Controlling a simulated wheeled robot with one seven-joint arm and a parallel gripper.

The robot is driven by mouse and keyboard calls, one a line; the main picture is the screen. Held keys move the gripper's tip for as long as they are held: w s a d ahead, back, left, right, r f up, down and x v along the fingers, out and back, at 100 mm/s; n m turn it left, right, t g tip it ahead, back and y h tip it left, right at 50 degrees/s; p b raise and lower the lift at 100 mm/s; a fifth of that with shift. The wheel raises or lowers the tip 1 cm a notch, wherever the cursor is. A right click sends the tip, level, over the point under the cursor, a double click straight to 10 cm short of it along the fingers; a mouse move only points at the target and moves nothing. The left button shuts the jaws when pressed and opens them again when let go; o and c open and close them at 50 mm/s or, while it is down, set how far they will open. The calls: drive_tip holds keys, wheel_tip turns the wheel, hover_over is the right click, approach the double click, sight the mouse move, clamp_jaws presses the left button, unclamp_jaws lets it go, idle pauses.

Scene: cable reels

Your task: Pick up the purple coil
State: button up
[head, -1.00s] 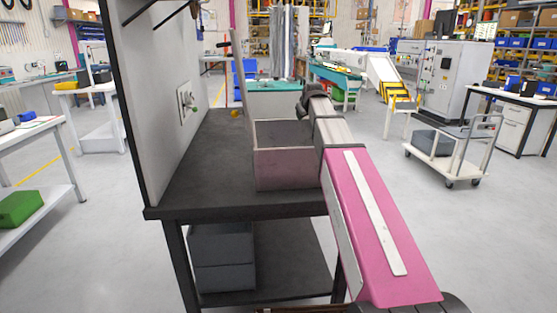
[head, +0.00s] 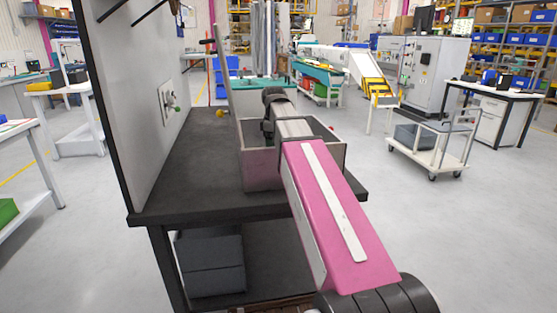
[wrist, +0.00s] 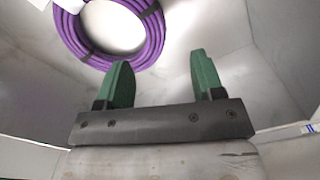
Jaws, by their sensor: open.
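The purple coil (wrist: 72,38) shows in the upper left of the wrist view as a ring of wound cable with a white centre, partly cut off by the top edge. It lies inside a pale-walled box. My gripper (wrist: 160,64) is open, its two green fingers apart with nothing between them. The left finger overlaps the coil's lower edge in the picture; I cannot tell whether they touch. In the head view the box (head: 262,174) stands on the dark bench, with my arm reaching over it. The coil and my fingers are hidden there.
The dark bench (head: 190,170) has a clear top left of the box. A tall grey panel (head: 135,100) rises along its left side. A grey bin (head: 210,265) sits on the lower shelf. A white cart (head: 432,150) stands on the open floor at right.

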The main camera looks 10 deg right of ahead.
drive_tip(key=shift+w+d+f, duration=0.1)
drive_tip(key=shift+d+f, duration=0.1)
drive_tip(key=shift+f, duration=1.8)
drive_tip(key=shift+w+d+f, duration=0.1)
drive_tip(key=shift+d+f, duration=0.05)
drive_tip(key=shift+f, duration=1.8)
clamp_jaws()
